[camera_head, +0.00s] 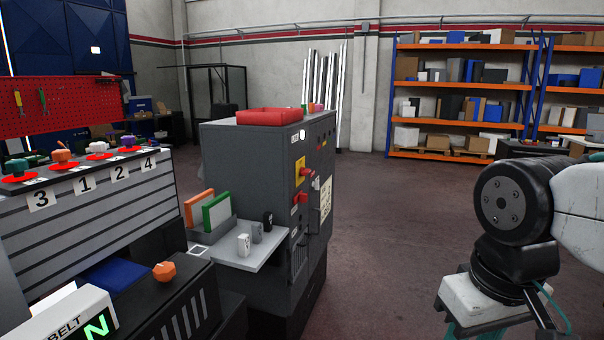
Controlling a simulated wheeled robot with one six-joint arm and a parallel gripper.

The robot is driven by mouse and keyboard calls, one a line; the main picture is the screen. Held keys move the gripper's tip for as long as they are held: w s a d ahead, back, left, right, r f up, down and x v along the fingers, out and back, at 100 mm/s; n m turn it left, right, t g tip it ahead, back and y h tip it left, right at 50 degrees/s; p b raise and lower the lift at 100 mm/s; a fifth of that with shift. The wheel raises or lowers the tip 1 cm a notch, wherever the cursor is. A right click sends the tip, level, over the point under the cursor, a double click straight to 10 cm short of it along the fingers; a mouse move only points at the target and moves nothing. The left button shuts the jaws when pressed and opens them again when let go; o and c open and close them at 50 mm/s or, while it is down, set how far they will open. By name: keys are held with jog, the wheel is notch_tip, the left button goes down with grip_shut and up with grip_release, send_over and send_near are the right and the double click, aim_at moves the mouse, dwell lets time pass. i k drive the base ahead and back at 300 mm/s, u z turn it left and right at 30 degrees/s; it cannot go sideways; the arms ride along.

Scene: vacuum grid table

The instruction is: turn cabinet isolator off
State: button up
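The grey cabinet (245,165) stands in the middle of the view, its control face turned to the right and seen at a steep angle. A red rotary handle on a yellow plate (299,171), which looks like the isolator, sits high on that face. Its exact handle angle is too small to tell. A second red switch (300,197) sits just below it. My arm shows at the right edge, well apart from the cabinet. My gripper's fingertips are not visible.
A red tray (269,117) lies on the cabinet top. A side shelf (240,249) holds small cups and orange and green framed panels. A numbered rack (90,215) and a dark box with an orange knob (165,271) stand left. Open floor (400,235) lies right of the cabinet.

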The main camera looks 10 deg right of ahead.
aim_at(303, 172)
jog(key=u, duration=0.2)
jog(key=k, duration=0.35)
jog(key=z, duration=0.75)
jog(key=i, duration=1.25)
jog(key=u, duration=0.75)
